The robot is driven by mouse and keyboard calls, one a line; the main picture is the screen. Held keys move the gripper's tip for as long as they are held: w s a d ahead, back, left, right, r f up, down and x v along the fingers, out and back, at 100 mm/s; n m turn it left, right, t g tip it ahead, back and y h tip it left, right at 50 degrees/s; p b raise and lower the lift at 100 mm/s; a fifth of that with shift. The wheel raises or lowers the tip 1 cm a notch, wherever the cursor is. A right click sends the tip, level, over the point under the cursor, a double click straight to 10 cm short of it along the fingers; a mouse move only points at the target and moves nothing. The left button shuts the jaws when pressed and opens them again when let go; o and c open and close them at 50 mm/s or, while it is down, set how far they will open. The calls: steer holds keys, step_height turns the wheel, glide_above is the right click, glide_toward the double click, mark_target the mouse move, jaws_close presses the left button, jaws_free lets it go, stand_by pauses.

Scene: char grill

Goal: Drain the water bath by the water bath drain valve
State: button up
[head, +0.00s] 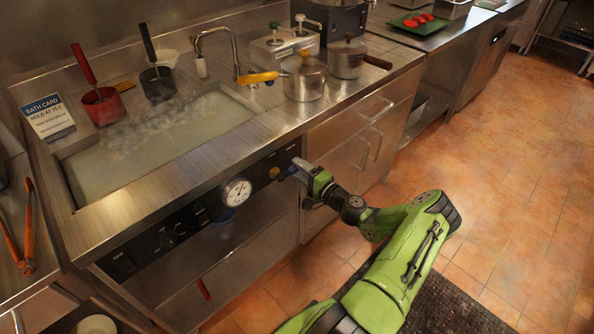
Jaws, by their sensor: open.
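The water bath (150,150) is a rectangular basin sunk in the steel counter at left. It holds cloudy water, with steam over its back part. My gripper (294,170) is open at the right end of the black control panel (190,222) on the counter's front. It is close beside a small yellow-orange knob (274,172); I cannot tell whether it touches it. A red handle (203,289) shows low under the bath, well below and left of my gripper. I cannot tell from this view which of these is the drain valve. My fingertips are small and partly hidden.
A dial gauge (236,192) is on the panel. Red (102,104) and black (158,84) handled containers stand behind the bath, near a faucet (216,50). A bath card (48,117) stands at left. Pots (304,80) stand right of the bath. The tiled floor at right is clear.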

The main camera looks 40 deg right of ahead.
steer(key=shift+w, duration=0.75)
steer(key=shift+c, duration=0.5)
jaws_close()
